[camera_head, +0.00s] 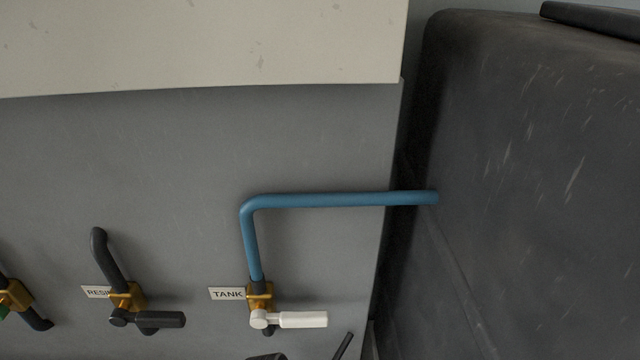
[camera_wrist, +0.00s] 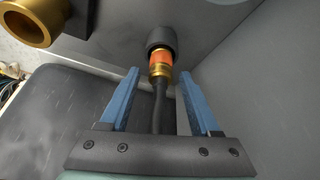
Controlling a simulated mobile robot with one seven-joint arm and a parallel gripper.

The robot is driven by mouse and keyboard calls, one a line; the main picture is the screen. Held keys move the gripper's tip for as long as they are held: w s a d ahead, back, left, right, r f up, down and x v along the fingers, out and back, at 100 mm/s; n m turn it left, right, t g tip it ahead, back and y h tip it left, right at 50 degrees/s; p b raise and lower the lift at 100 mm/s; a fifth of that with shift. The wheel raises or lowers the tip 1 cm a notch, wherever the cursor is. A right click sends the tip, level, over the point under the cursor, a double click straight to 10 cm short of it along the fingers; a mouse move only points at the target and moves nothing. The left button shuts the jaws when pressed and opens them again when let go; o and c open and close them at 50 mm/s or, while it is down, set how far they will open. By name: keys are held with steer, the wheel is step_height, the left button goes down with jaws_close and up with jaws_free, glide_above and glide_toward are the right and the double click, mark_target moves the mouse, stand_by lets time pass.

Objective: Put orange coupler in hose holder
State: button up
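The orange coupler (camera_wrist: 160,59) shows in the wrist view, an orange band between brass-coloured rings. Its upper end meets a dark round collar (camera_wrist: 161,37), which may be the hose holder. A black hose (camera_wrist: 160,105) runs from its lower end back toward my gripper. My gripper (camera_wrist: 159,74) is open, with one blue finger on each side of the hose and coupler. Gaps show between the fingers and the hose, so nothing is gripped. In the head view I make out neither the coupler nor my gripper.
The wrist view shows a brass fitting (camera_wrist: 32,20) at upper left and a grey wall close on the right. The head view shows a valve labelled TANK (camera_head: 260,296) with a white handle, a blue pipe (camera_head: 320,199), another valve (camera_head: 128,297) and a large dark tank (camera_head: 540,190).

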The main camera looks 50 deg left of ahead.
steer(key=shift+r, duration=0.1)
steer(key=v, duration=1.2)
steer(key=shift+s, duration=0.1)
